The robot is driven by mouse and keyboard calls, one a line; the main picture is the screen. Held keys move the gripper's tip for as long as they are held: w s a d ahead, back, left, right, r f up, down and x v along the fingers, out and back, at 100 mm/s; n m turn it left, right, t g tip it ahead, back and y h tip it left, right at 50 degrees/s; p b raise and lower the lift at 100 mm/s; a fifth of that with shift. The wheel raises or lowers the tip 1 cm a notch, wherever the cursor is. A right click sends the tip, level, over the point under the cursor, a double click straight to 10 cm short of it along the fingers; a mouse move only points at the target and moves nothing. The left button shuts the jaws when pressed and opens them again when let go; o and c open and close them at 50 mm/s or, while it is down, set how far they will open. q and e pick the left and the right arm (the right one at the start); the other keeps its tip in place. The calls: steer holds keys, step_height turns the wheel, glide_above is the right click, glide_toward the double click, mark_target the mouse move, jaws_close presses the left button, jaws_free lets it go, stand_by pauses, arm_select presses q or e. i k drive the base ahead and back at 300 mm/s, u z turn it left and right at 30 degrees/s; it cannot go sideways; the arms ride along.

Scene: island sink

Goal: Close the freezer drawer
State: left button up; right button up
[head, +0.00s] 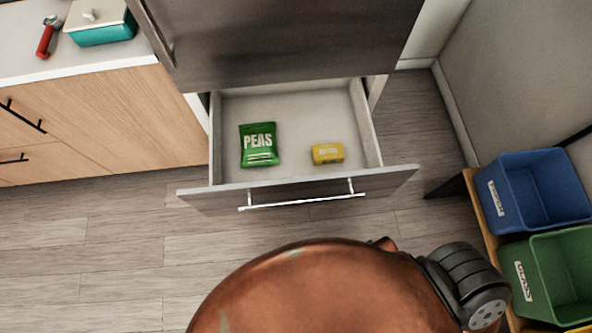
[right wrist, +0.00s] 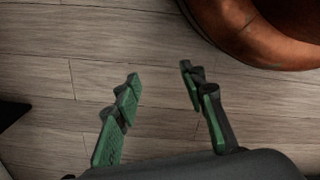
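The freezer drawer (head: 300,188) is pulled out below the closed fridge door (head: 285,40) in the head view. Its long bar handle (head: 302,201) runs along the front panel. A green peas bag (head: 259,145) and a small yellow pack (head: 328,153) lie inside, apart from each other. My right gripper (right wrist: 160,80) shows in the right wrist view with its fingers spread and nothing between them, above the wood floor. It does not show in the head view, so its distance from the drawer is unclear. My left gripper is in neither view.
Wood floor (head: 120,240) lies clear in front of the drawer and to its left. A blue bin (head: 530,190) and a green bin (head: 565,275) stand on a shelf at right. The counter (head: 40,60) at left holds a teal box (head: 103,33) and a red-handled tool (head: 46,40).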

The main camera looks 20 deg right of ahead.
mark_target(292, 134)
steer(key=u, duration=1.05)
steer(key=k, duration=0.75)
steer(key=z, duration=1.7)
steer(key=k, duration=1.25)
steer(key=u, duration=0.15)
steer(key=i, duration=0.85)
steer(key=u, duration=0.5)
